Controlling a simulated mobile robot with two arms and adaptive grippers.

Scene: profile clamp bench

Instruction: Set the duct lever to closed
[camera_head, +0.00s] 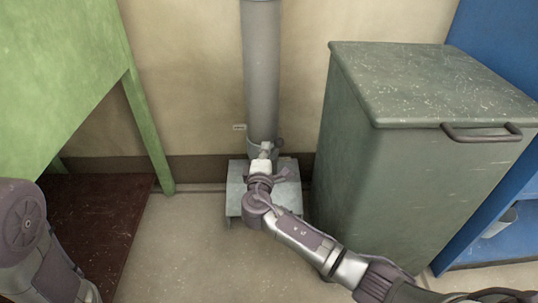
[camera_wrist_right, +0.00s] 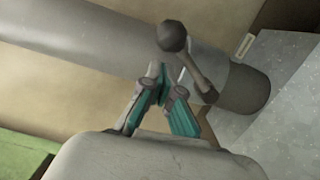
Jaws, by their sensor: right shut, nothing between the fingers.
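The grey duct (camera_head: 262,70) stands upright against the wall above a low grey-green block. In the right wrist view the duct (camera_wrist_right: 90,45) runs slantwise across the picture. Its lever (camera_wrist_right: 200,78) has a dark round knob and is fixed near the duct's darker end. My right gripper (camera_wrist_right: 166,84) is shut and empty, with its teal-sided fingers right by the lever, below the knob in the picture. I cannot tell whether they touch it. In the head view the right gripper (camera_head: 265,150) is at the duct's lower end and hides part of it. My left gripper is out of view.
A large grey-green bin (camera_head: 440,85) with a handle stands right of the duct, close to my right arm. A green table (camera_head: 60,70) is at left. The low block (camera_head: 235,190) sits under the duct. A small label (camera_head: 239,127) is beside the duct. Floor in front is clear.

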